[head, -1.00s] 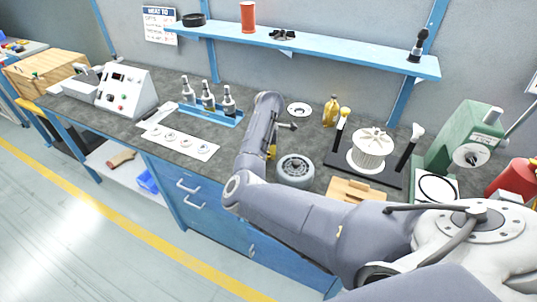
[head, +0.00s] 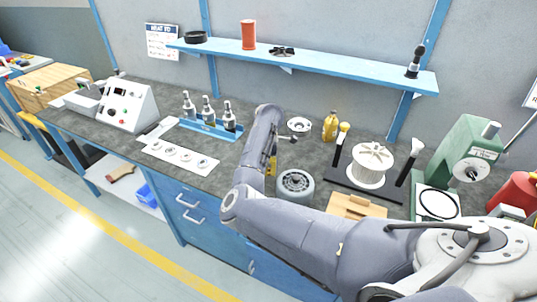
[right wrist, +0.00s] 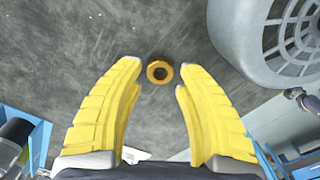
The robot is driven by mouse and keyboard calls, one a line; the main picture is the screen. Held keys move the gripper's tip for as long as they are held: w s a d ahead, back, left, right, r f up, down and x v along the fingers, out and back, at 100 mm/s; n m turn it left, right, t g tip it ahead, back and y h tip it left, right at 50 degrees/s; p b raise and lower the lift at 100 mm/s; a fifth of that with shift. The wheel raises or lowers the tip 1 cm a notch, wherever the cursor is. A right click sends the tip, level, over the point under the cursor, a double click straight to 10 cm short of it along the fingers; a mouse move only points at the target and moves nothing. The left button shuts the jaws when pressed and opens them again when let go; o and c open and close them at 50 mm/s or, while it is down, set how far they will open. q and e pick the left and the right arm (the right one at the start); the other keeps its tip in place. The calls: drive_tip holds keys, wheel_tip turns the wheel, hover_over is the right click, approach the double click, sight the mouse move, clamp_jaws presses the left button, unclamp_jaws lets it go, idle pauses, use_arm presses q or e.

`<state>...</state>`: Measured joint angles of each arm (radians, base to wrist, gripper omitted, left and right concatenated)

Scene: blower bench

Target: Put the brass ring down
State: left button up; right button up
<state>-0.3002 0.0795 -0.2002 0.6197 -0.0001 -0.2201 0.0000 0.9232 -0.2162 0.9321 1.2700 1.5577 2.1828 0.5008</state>
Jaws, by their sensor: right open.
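The brass ring (right wrist: 160,71) lies flat on the dark grey bench top in the right wrist view. My right gripper (right wrist: 157,84) is open, with its two yellow fingers spread. The ring shows in the gap by the fingertips, and neither finger touches it in the picture. In the head view only a little yellow of my right gripper (head: 272,164) shows behind my arm, and the ring is hidden there. My left gripper is in neither view.
A grey finned round housing (head: 295,186) stands close to the right of the gripper; it also fills the upper right of the right wrist view (right wrist: 285,40). A blue rack (head: 212,128) with bottles and a white strip (head: 180,155) with several rings lie to the left.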

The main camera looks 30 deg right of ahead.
wheel_tip(320, 180, up, 11)
idle(0.4)
idle(0.4)
